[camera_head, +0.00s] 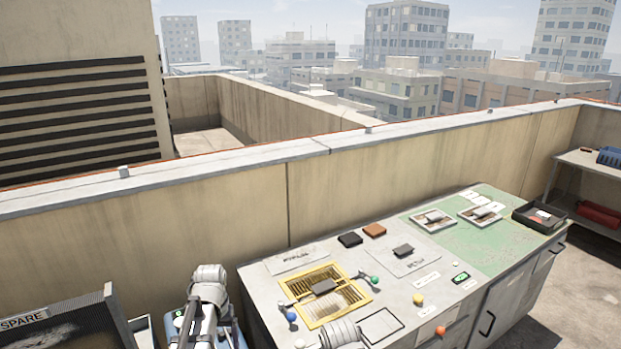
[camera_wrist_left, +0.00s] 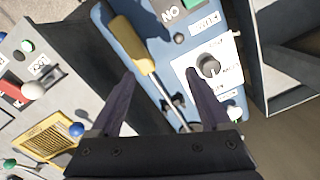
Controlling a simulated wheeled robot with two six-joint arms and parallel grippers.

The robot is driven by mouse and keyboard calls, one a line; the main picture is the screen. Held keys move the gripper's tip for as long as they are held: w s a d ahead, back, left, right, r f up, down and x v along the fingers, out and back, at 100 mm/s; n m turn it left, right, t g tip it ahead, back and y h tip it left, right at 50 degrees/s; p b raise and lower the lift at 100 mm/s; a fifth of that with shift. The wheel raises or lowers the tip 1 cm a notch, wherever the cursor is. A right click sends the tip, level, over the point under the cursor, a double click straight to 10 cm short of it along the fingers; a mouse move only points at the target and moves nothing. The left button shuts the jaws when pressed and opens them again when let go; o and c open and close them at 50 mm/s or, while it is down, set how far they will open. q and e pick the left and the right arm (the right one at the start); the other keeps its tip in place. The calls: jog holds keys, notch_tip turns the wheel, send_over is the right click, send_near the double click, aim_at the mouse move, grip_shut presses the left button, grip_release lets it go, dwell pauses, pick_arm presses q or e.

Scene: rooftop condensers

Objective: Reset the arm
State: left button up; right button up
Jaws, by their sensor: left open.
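My left gripper (camera_wrist_left: 161,73) is open, its two dark fingers spread above a blue panel (camera_wrist_left: 118,35). A yellow-handled tool (camera_wrist_left: 132,42) with a metal shaft lies on the panel and runs between the fingers in the picture; nothing is seen held. A white plate with a dark knob (camera_wrist_left: 208,66) is by the right finger. In the head view my left arm (camera_head: 207,297) stands over the blue panel and hides most of it, and its fingers do not show. My right arm (camera_head: 342,334) shows only in part at the bottom edge, its gripper out of view.
A grey cabinet (camera_head: 385,288) carries a yellow-framed grille (camera_head: 318,307), coloured knobs and small dark blocks. A black tray (camera_head: 538,217) stands at its far right. A dark-faced panel marked SPARE (camera_head: 70,325) is at lower left. A concrete parapet (camera_head: 230,205) runs behind.

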pick_arm(q)
jog(key=s+d+r+m+p, duration=0.1)
jog(key=s+d+r+m, duration=0.1)
jog(key=s+d, duration=0.5)
jog(key=s+d+r+m+y+p, duration=0.1)
jog(key=s+d+r+m+p, duration=0.1)
jog(key=s+d, duration=0.5)
jog(key=d+m, duration=0.1)
jog(key=d, duration=0.5)
jog(key=shift+s+r, duration=0.15)
jog(key=shift+s, duration=0.05)
pick_arm(e)
notch_tip(320, 180, up, 4)
jog(key=shift+r, duration=0.1)
